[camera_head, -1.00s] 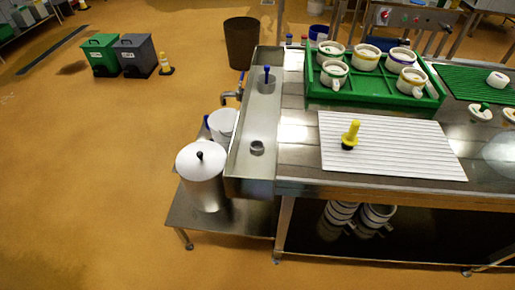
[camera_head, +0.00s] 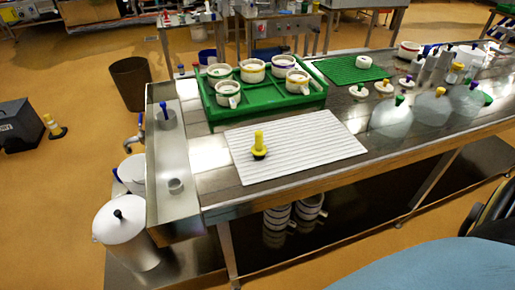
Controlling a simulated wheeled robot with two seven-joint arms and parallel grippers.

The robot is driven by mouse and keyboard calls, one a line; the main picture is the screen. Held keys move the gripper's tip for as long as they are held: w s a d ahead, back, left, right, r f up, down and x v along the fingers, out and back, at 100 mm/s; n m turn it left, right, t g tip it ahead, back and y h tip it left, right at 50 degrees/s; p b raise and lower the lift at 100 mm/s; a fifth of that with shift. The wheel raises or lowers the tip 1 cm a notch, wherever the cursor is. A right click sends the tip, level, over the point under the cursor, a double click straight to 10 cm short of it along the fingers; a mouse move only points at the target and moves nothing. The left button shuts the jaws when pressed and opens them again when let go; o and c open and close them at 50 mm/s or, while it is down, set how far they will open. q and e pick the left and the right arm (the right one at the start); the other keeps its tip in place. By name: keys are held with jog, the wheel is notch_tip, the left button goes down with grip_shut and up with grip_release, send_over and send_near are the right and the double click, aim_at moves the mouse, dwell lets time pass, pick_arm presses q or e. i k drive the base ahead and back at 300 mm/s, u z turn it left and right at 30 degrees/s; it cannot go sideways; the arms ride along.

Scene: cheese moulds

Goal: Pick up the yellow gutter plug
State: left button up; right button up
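The yellow gutter plug (camera_head: 259,144) stands upright on its dark base on the white ribbed mat (camera_head: 318,158), left of the mat's middle. The mat lies on the steel table. A blue-handled plug (camera_head: 163,110) stands in the steel gutter (camera_head: 180,150) at the table's left end. Neither of my grippers shows in the head view.
A green tray (camera_head: 262,107) with several white moulds sits behind the mat. Clear domes (camera_head: 392,117) with coloured knobs stand to the right. A lidded white pot (camera_head: 123,232) stands below the gutter. Open floor lies at left. A blue rounded surface (camera_head: 440,268) fills the lower right.

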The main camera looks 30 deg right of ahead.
aim_at(259, 150)
jog(key=z, duration=1.05)
